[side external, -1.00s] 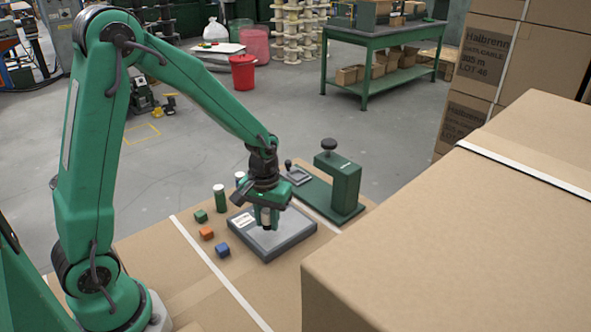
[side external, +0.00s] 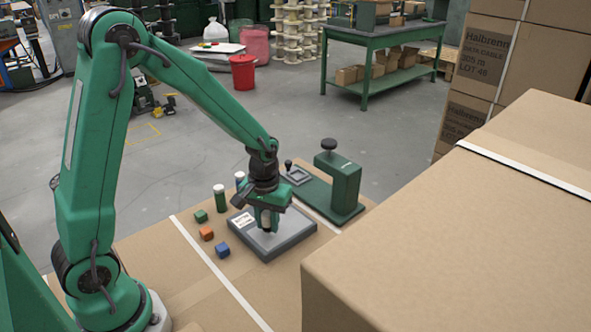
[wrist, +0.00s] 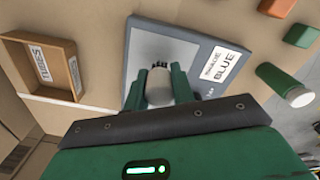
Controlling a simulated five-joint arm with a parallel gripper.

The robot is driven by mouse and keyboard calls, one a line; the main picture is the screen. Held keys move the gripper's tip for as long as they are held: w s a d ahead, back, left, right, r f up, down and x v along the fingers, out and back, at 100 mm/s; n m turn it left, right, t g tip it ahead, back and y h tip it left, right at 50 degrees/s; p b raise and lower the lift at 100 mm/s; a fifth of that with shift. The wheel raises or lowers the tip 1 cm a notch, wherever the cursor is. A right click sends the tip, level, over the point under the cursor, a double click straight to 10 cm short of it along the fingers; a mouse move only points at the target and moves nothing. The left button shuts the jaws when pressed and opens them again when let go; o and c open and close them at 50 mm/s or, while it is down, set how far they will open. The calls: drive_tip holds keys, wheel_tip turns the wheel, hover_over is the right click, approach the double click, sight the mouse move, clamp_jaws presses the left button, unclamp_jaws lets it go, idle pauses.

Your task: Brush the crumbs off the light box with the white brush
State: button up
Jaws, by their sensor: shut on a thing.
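The light box (side external: 284,244) is a flat grey slab with a paler top panel, lying on the cardboard surface. It also shows in the wrist view (wrist: 196,75), with a label reading BLUE. My gripper (side external: 266,220) is over the light box, pointing down. In the wrist view my gripper (wrist: 159,90) has its two green fingers shut on a rounded white thing, which looks like the white brush (wrist: 159,87). Small dark marks (wrist: 158,65) show just beyond it; I cannot tell whether they are crumbs or bristles. The brush's lower end is hidden.
Green (side external: 201,215), orange (side external: 207,233) and blue (side external: 222,249) cubes lie left of the light box. A green white-capped tube (side external: 221,199) stands behind them. A green press-like stand (side external: 341,185) rises behind right. A large carton (side external: 440,230) fills the right foreground.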

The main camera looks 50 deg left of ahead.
sight(267, 213)
drive_tip(key=shift+f, duration=0.75)
idle(0.3)
drive_tip(key=shift+w, duration=0.15)
drive_tip(key=shift+w+r, duration=0.1)
drive_tip(key=shift+w, duration=1.75)
drive_tip(key=shift+s, duration=2.05)
drive_tip(key=shift+r, duration=2.95)
